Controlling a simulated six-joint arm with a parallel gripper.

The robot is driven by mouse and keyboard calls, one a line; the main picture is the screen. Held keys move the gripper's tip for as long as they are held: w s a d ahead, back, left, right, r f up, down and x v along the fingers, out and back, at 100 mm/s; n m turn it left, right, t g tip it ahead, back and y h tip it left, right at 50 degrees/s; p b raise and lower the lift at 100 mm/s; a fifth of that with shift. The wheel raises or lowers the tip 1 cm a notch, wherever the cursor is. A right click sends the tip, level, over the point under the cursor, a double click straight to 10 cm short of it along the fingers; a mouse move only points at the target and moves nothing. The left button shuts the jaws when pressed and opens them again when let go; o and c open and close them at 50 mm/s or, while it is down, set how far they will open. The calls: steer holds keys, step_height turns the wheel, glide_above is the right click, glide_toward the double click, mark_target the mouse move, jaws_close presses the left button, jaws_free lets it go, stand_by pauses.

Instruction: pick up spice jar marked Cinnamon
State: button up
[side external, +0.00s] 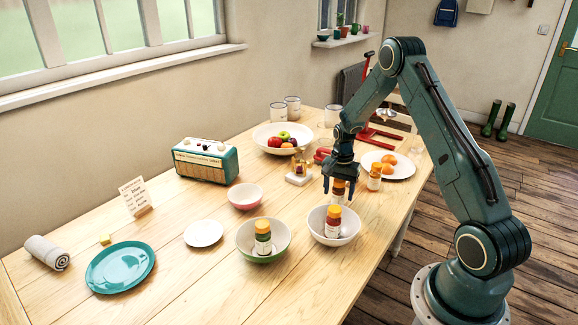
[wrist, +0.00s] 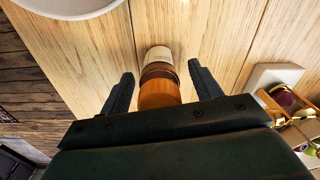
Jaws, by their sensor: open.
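My gripper (side external: 338,188) is open, pointing down over the table. A spice jar (side external: 339,191) with an orange cap stands below and between its fingers, partly hidden by them. In the wrist view the same jar (wrist: 158,78) shows an orange cap, a brown band and a pale label between my open fingers (wrist: 160,72), with gaps on both sides. Other orange-capped jars are a red-banded one (side external: 333,222) in the white bowl, a green-banded one (side external: 263,238) in the green bowl, and one (side external: 374,176) by the plate of oranges. No label is readable, so Cinnamon cannot be confirmed.
The white bowl (side external: 316,236) stands close in front of my gripper, and the plate (side external: 402,171) with oranges lies to its right. A small white-based object (side external: 298,179) stands to the left. A red-framed stand (side external: 378,134) is behind. The table's right edge is near.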

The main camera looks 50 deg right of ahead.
steer(key=shift+c, duration=0.2)
steer(key=c, duration=1.1)
steer(key=shift+r, duration=0.1)
step_height(320, 180, up, 20)
steer(key=shift+f, duration=0.1)
stand_by(0.5)
